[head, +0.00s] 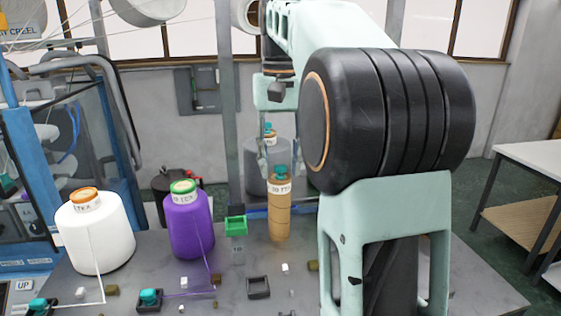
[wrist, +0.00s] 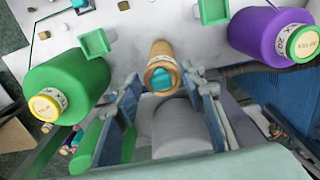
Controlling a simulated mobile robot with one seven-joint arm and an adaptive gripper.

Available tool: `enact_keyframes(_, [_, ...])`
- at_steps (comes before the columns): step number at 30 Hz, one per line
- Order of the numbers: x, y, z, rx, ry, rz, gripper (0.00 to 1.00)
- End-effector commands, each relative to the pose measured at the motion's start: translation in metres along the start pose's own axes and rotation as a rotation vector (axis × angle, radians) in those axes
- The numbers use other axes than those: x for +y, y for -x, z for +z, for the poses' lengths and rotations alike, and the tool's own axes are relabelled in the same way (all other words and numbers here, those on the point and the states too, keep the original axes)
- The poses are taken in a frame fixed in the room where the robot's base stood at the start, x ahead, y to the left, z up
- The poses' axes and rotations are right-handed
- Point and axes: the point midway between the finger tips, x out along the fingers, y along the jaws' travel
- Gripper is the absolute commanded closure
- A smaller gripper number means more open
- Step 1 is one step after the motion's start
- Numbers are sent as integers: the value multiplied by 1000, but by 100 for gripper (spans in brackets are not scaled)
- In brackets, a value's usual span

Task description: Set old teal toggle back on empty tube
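The empty tube (head: 279,215) is tan and stands upright on the grey table, with a white label near its top. A teal toggle (head: 281,171) sits at the tube's top end. The wrist view shows the tan tube (wrist: 160,52) from above, with the teal toggle (wrist: 163,80) in its mouth. My gripper (head: 281,160) is open over the tube's top, partly hidden by my arm. In the wrist view my gripper (wrist: 166,88) has its fingers apart, one either side of the toggle, with gaps between.
A purple cone (head: 190,225) and a white cone (head: 98,235) stand to the left. A green bracket (head: 236,226) is close left of the tube. A grey cone (head: 256,170) stands behind. Teal toggles (head: 150,298) sit at the front left. The wrist view shows a green cone (wrist: 72,82).

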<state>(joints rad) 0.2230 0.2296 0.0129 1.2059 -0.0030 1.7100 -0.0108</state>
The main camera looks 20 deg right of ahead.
Motion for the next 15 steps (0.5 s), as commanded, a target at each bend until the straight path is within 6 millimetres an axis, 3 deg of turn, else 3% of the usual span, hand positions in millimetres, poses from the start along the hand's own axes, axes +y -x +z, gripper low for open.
enact_keyframes(9, [0,4,-1,4,0,0,62])
enact_keyframes(15, [0,22,-1,6,0,0,62])
